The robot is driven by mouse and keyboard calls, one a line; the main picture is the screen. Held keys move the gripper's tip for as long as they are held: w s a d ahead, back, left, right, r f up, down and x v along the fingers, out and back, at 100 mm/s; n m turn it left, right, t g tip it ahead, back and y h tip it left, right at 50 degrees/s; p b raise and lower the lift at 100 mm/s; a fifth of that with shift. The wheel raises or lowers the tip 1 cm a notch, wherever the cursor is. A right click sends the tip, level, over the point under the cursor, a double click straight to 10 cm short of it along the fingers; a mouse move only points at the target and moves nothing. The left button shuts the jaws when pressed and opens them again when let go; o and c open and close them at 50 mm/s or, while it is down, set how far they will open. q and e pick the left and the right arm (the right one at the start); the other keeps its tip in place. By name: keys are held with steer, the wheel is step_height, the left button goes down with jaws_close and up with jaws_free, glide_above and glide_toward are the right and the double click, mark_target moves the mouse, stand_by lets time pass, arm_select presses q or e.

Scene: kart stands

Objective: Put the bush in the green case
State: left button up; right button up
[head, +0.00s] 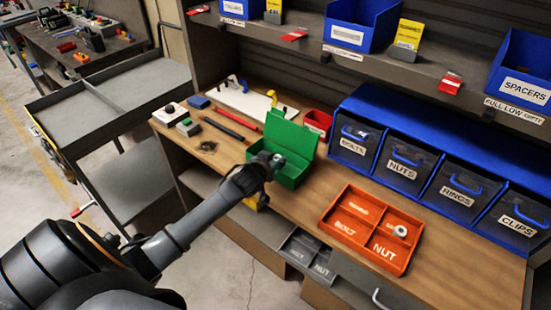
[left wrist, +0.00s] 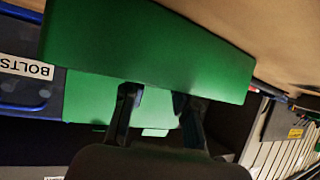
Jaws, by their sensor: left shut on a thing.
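The green case (head: 291,177) stands open on the bench with its lid (head: 283,136) raised at the back. It fills much of the left wrist view (left wrist: 150,45). My left gripper (head: 274,163) is at the case's left part, over its opening. It is shut on a small grey piece, which looks like the bush (head: 279,158), mostly hidden by the fingers. In the left wrist view the fingers (left wrist: 158,103) reach behind the case's near wall, so their tips are hidden. My right gripper is not in view.
An orange tray (head: 347,249) marked BOLT and NUT holds a pale ring-shaped piece (head: 400,231). Blue bins (head: 357,140) line the back. A red bin (head: 318,122) stands behind the case. Pens and small boxes lie left; bare bench lies right of the tray.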

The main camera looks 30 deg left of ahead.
arm_select(q)
steer(key=o, duration=0.8)
steer(key=shift+f, duration=0.1)
steer(key=shift+o, duration=0.2)
steer(key=shift+r, duration=0.3)
steer(key=v, duration=1.2)
steer(key=shift+r+b, duration=0.3)
steer(key=shift+r, duration=0.1)
